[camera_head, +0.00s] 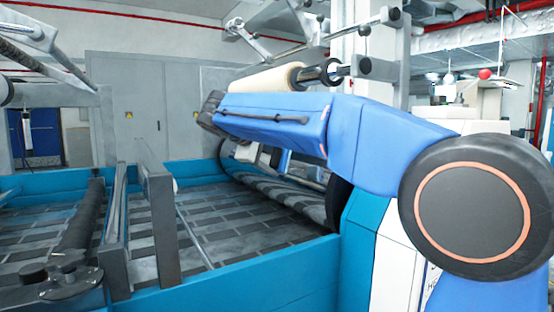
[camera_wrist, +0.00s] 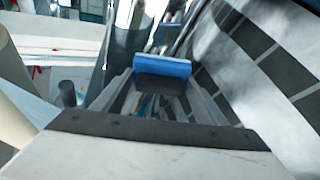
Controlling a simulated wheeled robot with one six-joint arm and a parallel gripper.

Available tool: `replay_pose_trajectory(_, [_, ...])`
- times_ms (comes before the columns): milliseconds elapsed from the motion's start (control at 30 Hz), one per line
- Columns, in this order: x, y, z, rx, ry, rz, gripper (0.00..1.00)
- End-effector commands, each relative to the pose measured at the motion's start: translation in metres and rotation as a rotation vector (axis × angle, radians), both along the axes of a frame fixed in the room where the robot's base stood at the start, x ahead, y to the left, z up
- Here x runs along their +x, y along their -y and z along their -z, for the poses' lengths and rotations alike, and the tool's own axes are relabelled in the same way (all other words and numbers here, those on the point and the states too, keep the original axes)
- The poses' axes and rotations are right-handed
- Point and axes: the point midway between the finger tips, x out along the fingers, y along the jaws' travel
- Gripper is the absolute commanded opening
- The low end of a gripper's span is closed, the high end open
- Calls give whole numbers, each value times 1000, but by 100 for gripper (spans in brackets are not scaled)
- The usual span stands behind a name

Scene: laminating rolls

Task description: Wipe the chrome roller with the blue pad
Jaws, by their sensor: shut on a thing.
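The blue pad (camera_wrist: 163,67) is in my gripper (camera_wrist: 160,86) in the wrist view, held crosswise at the fingertips with its blue face outward. The gripper is shut on it. A long shiny cylinder with dark block-shaped reflections, seemingly the chrome roller (camera_head: 283,196), lies below my arm in the head view, partly hidden. Its likely surface fills the right of the wrist view (camera_wrist: 262,75), close beside the pad. I cannot tell whether pad and roller touch. In the head view my arm mostly hides the gripper.
A cream roll (camera_head: 265,79) on a dark shaft is just above my forearm. A teal machine frame (camera_head: 285,275) surrounds the bay. Grey uprights (camera_head: 163,225) and a dark roller (camera_head: 82,218) stand at the left. Open space lies over the block-patterned floor (camera_head: 215,232).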

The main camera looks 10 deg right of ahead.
Motion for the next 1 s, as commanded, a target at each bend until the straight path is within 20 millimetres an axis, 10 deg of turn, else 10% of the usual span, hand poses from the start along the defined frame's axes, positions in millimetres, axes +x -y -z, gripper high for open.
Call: replay_pose_trajectory(1000, [-8, -26, -13, 0, 0, 0, 40])
